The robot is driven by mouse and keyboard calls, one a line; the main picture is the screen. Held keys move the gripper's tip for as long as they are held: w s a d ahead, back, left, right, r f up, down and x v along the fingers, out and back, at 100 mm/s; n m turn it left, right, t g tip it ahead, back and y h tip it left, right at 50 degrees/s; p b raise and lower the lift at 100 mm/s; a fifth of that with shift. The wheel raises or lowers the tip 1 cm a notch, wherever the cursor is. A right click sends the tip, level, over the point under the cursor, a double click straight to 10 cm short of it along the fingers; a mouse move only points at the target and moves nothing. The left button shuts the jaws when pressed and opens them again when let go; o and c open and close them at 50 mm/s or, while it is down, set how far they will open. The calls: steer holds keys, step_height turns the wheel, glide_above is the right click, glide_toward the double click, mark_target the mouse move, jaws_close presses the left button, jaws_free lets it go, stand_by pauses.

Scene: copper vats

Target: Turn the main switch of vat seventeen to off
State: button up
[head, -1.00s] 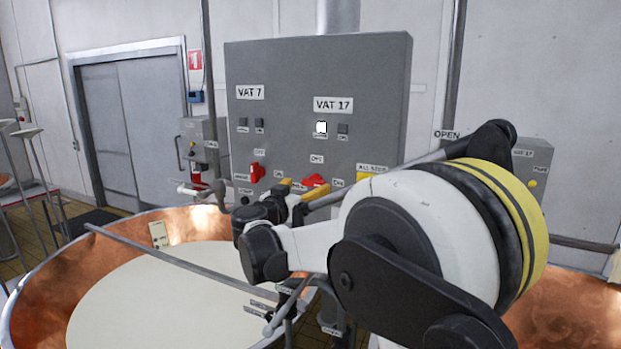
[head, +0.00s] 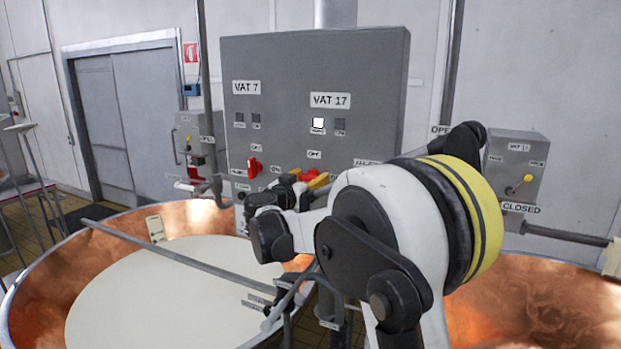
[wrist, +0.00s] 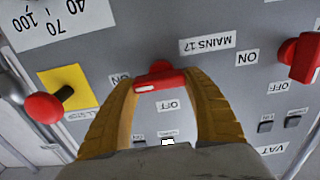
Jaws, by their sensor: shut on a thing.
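The red main switch of vat 17 (head: 309,174) is on the grey control panel (head: 380,80), under the VAT 17 label and the OFF label. In the wrist view, which is upside down, its red handle (wrist: 160,80) lies nearly crosswise, near the MAINS 17 label. A white mark on its left end is towards the ON label (wrist: 121,79); the OFF label (wrist: 168,105) is below. My gripper (wrist: 158,88) is shut on the handle, a yellow finger on each side. In the head view my gripper partly hides the switch.
Vat 7's red switch (head: 254,167) is close to the left on the panel. A red knob on a yellow plate (wrist: 43,107) shows in the wrist view. A white lamp (head: 318,123) is lit under VAT 17. Copper vats and a grey rail (head: 170,258) lie below.

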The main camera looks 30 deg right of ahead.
steer(key=shift+n, duration=0.4)
steer(key=n+b, duration=0.2)
steer(key=n, duration=0.1)
steer(key=shift+w+a+n, duration=0.1)
steer(key=shift+n, duration=0.2)
steer(key=n+b, duration=0.1)
steer(key=n, duration=0.3)
steer(key=shift+w+n+b, duration=0.1)
steer(key=shift+n+b, duration=0.2)
steer(key=shift+b, duration=0.1)
steer(key=n+b, duration=0.1)
steer(key=n, duration=0.3)
steer(key=shift+w+a, duration=0.15)
steer(key=shift+f+n+b, duration=0.1)
steer(key=shift+n+b, duration=0.45)
steer(key=shift+n, duration=1.85)
steer(key=o, duration=1.2)
